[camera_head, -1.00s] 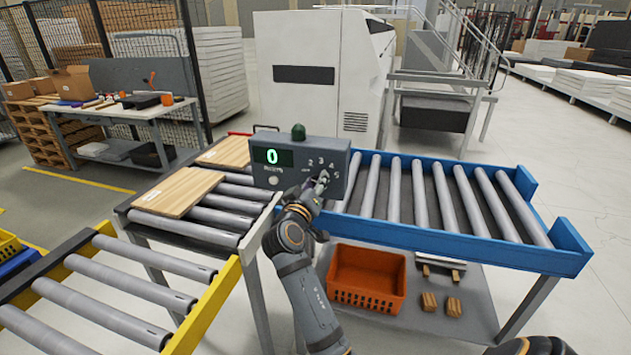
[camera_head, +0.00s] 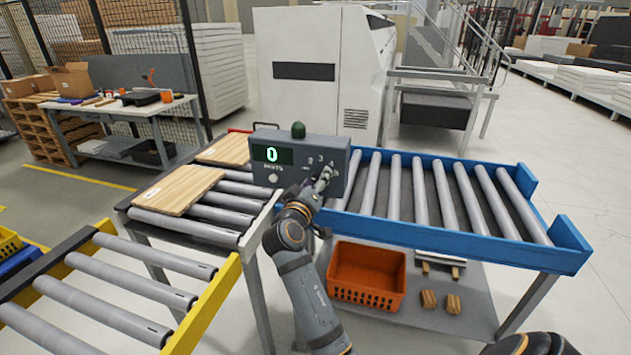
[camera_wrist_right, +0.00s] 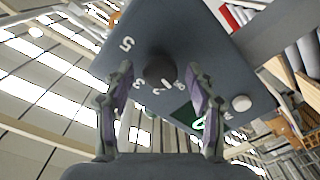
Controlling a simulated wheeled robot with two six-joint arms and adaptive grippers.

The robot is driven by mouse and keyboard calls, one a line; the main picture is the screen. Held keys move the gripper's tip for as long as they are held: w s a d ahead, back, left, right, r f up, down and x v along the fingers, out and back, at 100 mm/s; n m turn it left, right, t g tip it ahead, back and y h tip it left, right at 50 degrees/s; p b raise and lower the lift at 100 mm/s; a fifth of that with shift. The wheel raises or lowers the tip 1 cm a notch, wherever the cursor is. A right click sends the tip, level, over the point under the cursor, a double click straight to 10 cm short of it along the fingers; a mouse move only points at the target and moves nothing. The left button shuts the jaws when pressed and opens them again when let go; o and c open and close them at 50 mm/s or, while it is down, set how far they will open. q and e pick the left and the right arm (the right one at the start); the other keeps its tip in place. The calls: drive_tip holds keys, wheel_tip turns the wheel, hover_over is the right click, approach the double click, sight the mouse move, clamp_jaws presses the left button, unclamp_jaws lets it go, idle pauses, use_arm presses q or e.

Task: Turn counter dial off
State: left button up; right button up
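The grey counter box (camera_head: 340,155) shows a green 0 on its display (camera_head: 272,155). It has a green lamp (camera_head: 298,130) on top and a white button (camera_head: 273,178). My right gripper (camera_head: 325,178) is in front of the box's right side and hides the dial in the head view. In the right wrist view, the dark round dial (camera_wrist_right: 161,68) sits between the tips of my open right gripper (camera_wrist_right: 160,72), with a gap at each side. Numbers ring the dial. My left gripper is not in view.
Wooden boards (camera_head: 178,190) lie on the roller conveyor left of the box. A blue-framed roller conveyor (camera_head: 440,237) runs to the right. An orange crate (camera_head: 367,275) and small wood blocks (camera_head: 428,299) are on the shelf below. A white machine (camera_head: 318,75) stands behind.

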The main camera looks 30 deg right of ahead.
drive_tip(key=shift+r, duration=0.25)
wheel_tip(320, 180, up, 10)
drive_tip(key=shift+f, duration=0.2)
